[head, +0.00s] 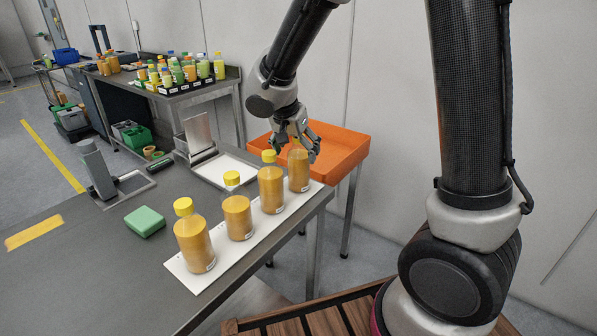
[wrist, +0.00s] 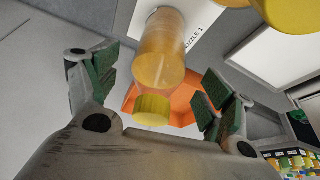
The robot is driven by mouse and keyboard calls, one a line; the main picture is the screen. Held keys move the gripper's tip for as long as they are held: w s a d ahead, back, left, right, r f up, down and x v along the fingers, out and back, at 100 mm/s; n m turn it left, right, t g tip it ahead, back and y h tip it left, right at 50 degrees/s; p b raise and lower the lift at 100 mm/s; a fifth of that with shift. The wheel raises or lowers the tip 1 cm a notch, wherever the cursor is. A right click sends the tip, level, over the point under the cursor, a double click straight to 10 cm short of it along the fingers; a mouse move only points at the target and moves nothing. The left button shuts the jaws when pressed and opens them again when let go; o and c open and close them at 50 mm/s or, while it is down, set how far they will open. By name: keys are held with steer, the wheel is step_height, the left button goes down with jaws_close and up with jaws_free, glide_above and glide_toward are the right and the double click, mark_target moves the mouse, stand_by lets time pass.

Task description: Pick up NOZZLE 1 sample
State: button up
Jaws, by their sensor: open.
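The NOZZLE 1 sample is a clear bottle of orange liquid with a yellow cap (head: 299,172), standing upright at the far end of a white strip (head: 184,270). In the wrist view the bottle (wrist: 162,55) lies between the fingers, beside the printed words NOZZLE 1. My gripper (head: 297,146) is at the bottle's top and partly hides its cap. In the wrist view the green-padded fingers (wrist: 158,92) are open, with a visible gap on each side of the bottle. I cannot tell how deep the bottle sits between them.
Three similar bottles stand along the strip; the nearest to mine is close by (head: 271,188). An orange tray (head: 345,150) stands behind. A scale (head: 215,165), a green block (head: 145,221) and a grey device (head: 98,170) are on the table. A back bench holds several bottles.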

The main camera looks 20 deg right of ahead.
steer(key=x, duration=0.3)
steer(key=shift+f, duration=0.3)
steer(key=shift+c, duration=0.5)
steer(key=c, duration=1.3)
steer(key=shift+c, duration=0.2)
steer(key=shift+r, duration=0.2)
